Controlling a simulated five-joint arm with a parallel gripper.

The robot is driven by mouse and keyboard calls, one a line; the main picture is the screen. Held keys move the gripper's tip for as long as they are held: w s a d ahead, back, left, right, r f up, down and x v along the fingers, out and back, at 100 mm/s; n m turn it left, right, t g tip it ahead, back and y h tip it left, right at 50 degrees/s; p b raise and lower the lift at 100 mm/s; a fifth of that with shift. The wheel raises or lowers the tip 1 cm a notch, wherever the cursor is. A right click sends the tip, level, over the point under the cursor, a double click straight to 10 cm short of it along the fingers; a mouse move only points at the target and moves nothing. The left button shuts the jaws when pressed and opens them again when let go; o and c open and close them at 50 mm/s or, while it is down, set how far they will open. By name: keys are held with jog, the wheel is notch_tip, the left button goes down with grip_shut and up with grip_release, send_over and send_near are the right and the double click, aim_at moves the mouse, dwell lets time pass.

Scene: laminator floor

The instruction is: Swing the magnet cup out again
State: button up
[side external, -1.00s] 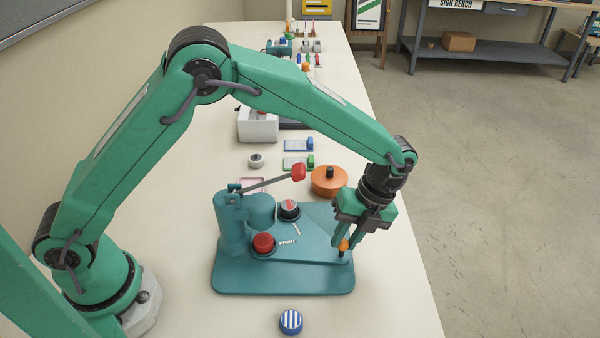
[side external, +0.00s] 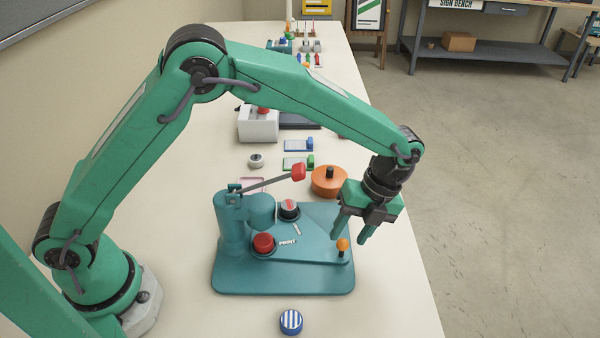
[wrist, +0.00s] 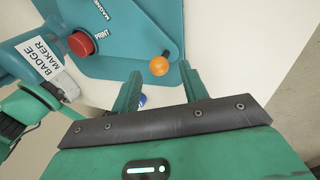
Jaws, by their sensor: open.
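The badge maker (side external: 230,280) is a teal press with a red-tipped lever (side external: 298,172). A red cup (side external: 264,243) sits beside the PRINT label, just below the press head in the side view. A black-rimmed cup with a red-and-white top (side external: 289,208) sits farther back. In the wrist view a partly cut-off MAGNET label (wrist: 100,10) shows past PRINT. The swing plate (side external: 318,235) has an orange knob (side external: 343,244) at its right corner. My gripper (side external: 350,240) is open and empty, fingertips just above the knob. The knob also shows beyond the fingertips in the wrist view (wrist: 159,66).
A blue-and-white striped disc (side external: 291,322) lies in front of the press. An orange round pot with a black knob (side external: 328,181) stands close behind the gripper. Blue and green pieces and a white box (side external: 258,126) lie farther back. The bench's right edge is close.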

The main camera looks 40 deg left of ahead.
jog(key=shift+v, duration=3)
jog(key=shift+w, duration=0.1)
grip_shut()
jog(key=w+r+m+g, duration=0.1)
jog(key=w+r+m, duration=0.1)
jog(key=m, duration=1)
jog(key=w+r+m, duration=0.2)
jog(key=w+m, duration=0.3)
jog(key=m, duration=0.7)
jog(key=shift+w+r+m+g+y, duration=0.25)
jog(key=shift+m+g+y, duration=0.05)
jog(key=shift+m+g, duration=0.1)
jog(key=shift+a, duration=0.1)
